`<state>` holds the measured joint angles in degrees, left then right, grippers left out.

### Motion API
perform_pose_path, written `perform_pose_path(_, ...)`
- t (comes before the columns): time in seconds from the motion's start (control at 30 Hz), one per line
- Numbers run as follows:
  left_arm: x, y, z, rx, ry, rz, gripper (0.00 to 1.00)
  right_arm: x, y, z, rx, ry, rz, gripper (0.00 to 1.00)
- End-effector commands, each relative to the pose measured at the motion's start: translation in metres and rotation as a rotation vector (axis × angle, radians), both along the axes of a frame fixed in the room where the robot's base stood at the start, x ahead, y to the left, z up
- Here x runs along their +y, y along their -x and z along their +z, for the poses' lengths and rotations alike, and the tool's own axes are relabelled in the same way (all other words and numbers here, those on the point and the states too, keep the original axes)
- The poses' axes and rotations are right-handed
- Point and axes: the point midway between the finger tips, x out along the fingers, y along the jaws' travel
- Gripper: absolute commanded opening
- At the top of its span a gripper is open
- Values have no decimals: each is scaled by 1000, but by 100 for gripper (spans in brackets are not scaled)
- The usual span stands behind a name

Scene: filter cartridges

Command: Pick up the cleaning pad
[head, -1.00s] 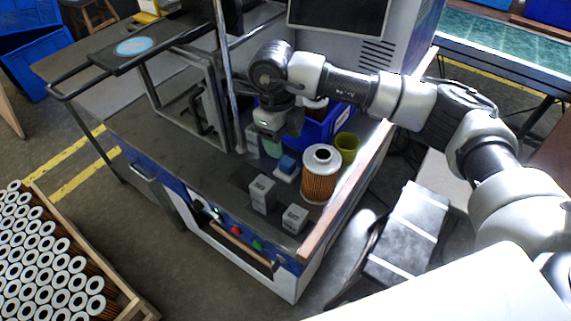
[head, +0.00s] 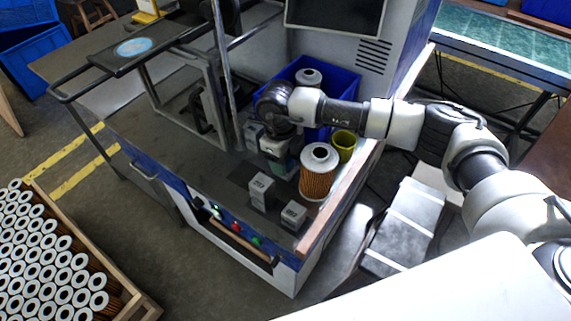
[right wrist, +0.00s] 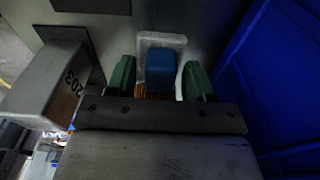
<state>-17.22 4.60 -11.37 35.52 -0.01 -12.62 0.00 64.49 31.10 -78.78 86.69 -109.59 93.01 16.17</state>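The cleaning pad (right wrist: 160,66) is a small blue block on a white base (right wrist: 150,40). In the right wrist view it shows between the two green fingers of my right gripper (right wrist: 159,80). The fingers are apart, one on each side, with a gap to the blue block. In the head view my right gripper (head: 281,164) points down over the machine's worktop and hides most or all of the pad. How high the fingertips are above the pad I cannot tell. My left gripper is not in view.
A filter cartridge (head: 318,178) and a yellow-green cup (head: 344,145) stand right of the gripper. Grey blocks (head: 262,191) (head: 293,214) stand in front. A blue bin (head: 340,83) holding a cartridge is behind.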

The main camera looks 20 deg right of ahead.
Motion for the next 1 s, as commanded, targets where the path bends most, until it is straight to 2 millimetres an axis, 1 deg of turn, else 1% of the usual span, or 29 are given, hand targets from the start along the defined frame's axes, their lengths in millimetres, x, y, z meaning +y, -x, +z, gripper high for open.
perform_pose_path(0.03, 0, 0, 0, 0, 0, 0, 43, 0, 0, 0, 0, 0, 0, 45)
perform_pose_path(0.27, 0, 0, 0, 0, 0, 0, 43, 0, 0, 1, 0, 0, 0, 10)
perform_pose_path(0.3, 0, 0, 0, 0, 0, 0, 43, 0, 0, 1, -1, -1, 0, 8)
perform_pose_path(0.47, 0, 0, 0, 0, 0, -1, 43, 0, 0, 1, -1, -1, 0, 8)
perform_pose_path(0.57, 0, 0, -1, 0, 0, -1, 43, 0, -1, 6, -2, -2, 0, 8)
perform_pose_path(0.67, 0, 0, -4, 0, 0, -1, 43, 1, -1, 19, -4, -2, 1, 8)
perform_pose_path(0.9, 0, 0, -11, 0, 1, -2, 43, 0, -1, 68, -6, -2, 0, 8)
perform_pose_path(1.0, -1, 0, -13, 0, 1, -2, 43, 0, -1, 84, -4, -1, 0, 8)
